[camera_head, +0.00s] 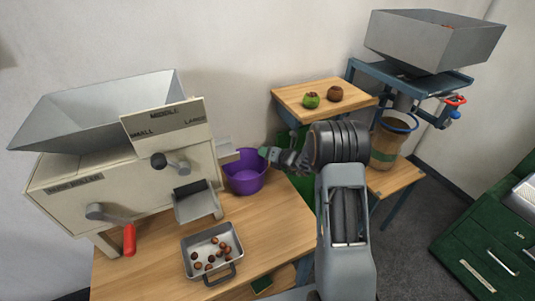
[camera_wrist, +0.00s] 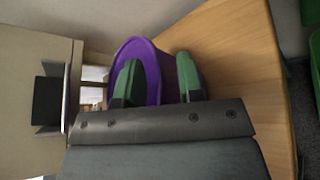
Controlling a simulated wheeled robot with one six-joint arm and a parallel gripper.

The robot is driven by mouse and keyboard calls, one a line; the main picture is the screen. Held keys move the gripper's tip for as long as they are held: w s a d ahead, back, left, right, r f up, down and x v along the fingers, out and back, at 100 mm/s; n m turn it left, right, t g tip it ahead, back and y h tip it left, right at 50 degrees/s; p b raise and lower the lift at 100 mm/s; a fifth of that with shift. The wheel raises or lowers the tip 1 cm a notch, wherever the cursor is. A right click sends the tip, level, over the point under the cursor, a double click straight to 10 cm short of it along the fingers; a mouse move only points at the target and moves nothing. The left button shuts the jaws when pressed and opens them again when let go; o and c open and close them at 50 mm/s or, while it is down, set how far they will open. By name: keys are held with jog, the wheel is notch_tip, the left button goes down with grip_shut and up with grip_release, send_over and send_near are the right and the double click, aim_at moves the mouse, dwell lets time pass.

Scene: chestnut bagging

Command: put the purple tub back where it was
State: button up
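The purple tub (camera_head: 246,178) stands upright on the wooden table, below the small side chute (camera_head: 228,152) of the grey sorting machine. My gripper (camera_head: 266,154) reaches it from the right, at its rim. In the wrist view the tub (camera_wrist: 153,62) lies between and behind the two green fingers of my gripper (camera_wrist: 158,78). The left finger is over the tub's opening and the right finger is outside its wall. The fingers are apart with the rim between them. I see no firm contact. The tub's inside is mostly hidden.
A metal tray (camera_head: 213,262) with several chestnuts sits at the table's front, below the machine's front chute (camera_head: 196,204). The machine (camera_head: 125,180) stands close on the tub's left. A raised wooden stand (camera_head: 300,92) with two round objects is behind. The table right of the tub is clear.

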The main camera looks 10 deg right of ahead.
jog(key=v, duration=1.2)
jog(key=s+a+r+n+g+y, duration=0.1)
jog(key=s+a+r+n+g, duration=0.25)
jog(key=s+a+n, duration=0.4)
jog(key=s+a+r+n+g, duration=0.3)
jog(key=s+a+n+g, duration=0.1)
jog(key=n, duration=0.7)
jog(key=s+d+r+n+g+h, duration=0.1)
jog(key=s+d+n+h, duration=0.3)
jog(key=n, duration=1.6)
jog(key=shift+s+r+h, duration=0.7)
jog(key=shift+s+h, duration=1.7)
jog(key=shift+s, duration=2)
jog(key=shift+d, duration=0.1)
